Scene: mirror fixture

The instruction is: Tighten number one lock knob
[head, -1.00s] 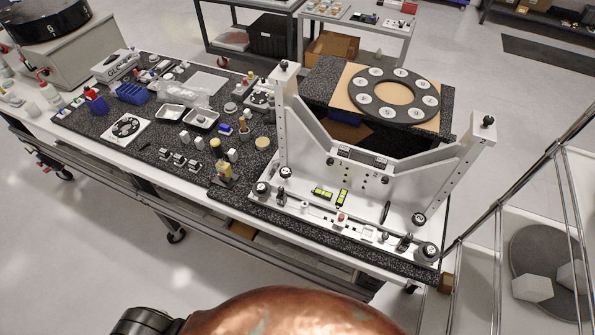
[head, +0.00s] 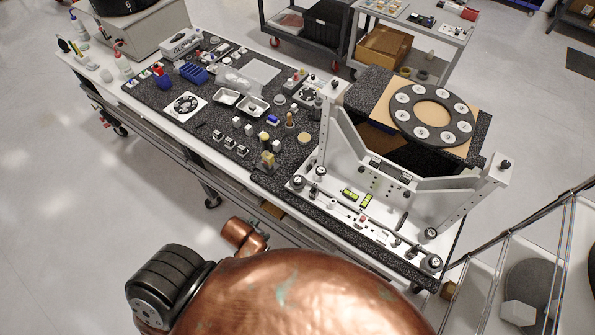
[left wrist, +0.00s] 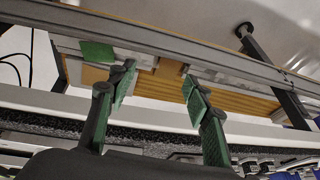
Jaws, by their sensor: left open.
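The white mirror fixture (head: 375,215) stands at the right end of the bench in the head view. Round dark knobs sit on its base: two at the left corner (head: 297,182) and two at the right end (head: 431,263). More dark knobs top its left upright (head: 336,84) and right upright (head: 505,164). I cannot read which is number one. In the left wrist view my left gripper (left wrist: 160,78) is open and empty, its green-padded fingers apart near the bench's edge frame. It touches no knob. Neither gripper shows in the head view.
A black ring with numbered white discs (head: 432,114) lies behind the fixture. Trays, blocks and small parts cover the black bench top (head: 205,130) to its left. A metal handrail (head: 520,235) stands at the right. The floor left of the bench is clear.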

